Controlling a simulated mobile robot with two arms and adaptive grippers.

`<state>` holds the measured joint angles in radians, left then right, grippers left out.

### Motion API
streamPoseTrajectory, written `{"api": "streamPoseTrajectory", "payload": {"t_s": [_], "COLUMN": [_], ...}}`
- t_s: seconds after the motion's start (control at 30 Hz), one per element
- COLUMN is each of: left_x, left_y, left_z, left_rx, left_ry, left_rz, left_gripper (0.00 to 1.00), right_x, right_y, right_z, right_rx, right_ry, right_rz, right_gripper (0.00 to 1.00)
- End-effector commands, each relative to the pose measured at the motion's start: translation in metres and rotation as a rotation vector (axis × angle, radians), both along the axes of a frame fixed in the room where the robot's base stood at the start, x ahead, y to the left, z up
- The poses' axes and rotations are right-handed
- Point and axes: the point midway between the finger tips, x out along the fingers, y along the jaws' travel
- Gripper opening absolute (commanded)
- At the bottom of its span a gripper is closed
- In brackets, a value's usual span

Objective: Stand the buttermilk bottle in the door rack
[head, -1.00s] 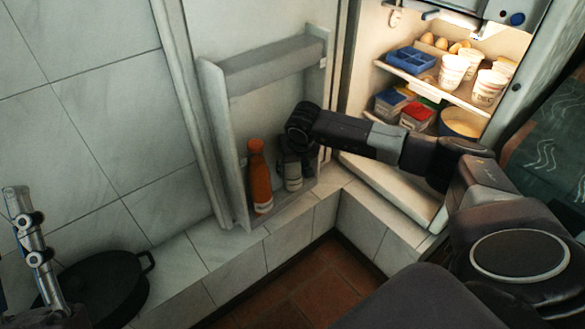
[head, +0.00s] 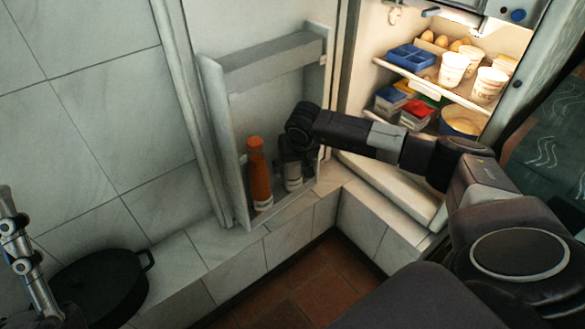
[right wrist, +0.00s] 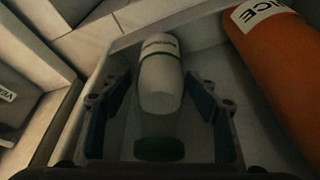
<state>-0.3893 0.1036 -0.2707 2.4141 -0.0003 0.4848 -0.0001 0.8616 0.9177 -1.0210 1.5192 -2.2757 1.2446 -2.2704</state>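The buttermilk bottle (head: 293,178), white with a green band, stands in the low door rack (head: 238,218). In the right wrist view the bottle (right wrist: 160,80) lies between my right gripper's fingers, its green cap (right wrist: 160,148) nearest the palm. My right gripper (head: 293,158) is over the bottle in the head view. In the right wrist view the gripper (right wrist: 158,115) is open, with a gap on each side of the bottle. My left gripper (head: 22,250) is at the lower left edge, partly cut off; its opening cannot be made out.
An orange bottle (head: 260,175) stands in the rack just left of the buttermilk bottle. The open fridge has shelves with white cups (head: 453,69), a blue tray (head: 411,58), eggs and cartons. A black pan (head: 100,285) lies at the lower left.

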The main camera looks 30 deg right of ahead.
Motion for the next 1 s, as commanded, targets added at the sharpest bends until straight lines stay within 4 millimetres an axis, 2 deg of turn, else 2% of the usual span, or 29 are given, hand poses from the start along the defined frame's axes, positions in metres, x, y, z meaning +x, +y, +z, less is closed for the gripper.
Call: {"api": "streamPoseTrajectory", "payload": {"t_s": [0.37, 0.47, 0.8, 1.0], "left_x": [0.001, 0.001, 0.001, 0.001], "left_y": [0.000, 0.000, 0.000, 0.000], "left_z": [-0.001, -0.001, -0.001, -0.001], "left_rx": [0.001, 0.001, 0.000, 0.001], "left_ry": [0.003, 0.003, 0.002, 0.002], "left_rz": [0.001, 0.001, 0.001, 0.001], "left_gripper": [0.25, 0.25, 0.25, 0.25], "right_x": [-0.001, -0.005, -0.031, -0.041], "right_y": [0.002, 0.002, 0.011, 0.014], "right_z": [0.004, 0.017, 0.082, 0.105], "right_rx": [0.002, 0.002, 0.001, 0.002], "right_ry": [-0.002, -0.004, -0.005, -0.003], "right_rz": [0.002, 0.001, 0.002, 0.001], "right_gripper": [0.60, 0.60, 0.60, 0.60]}}
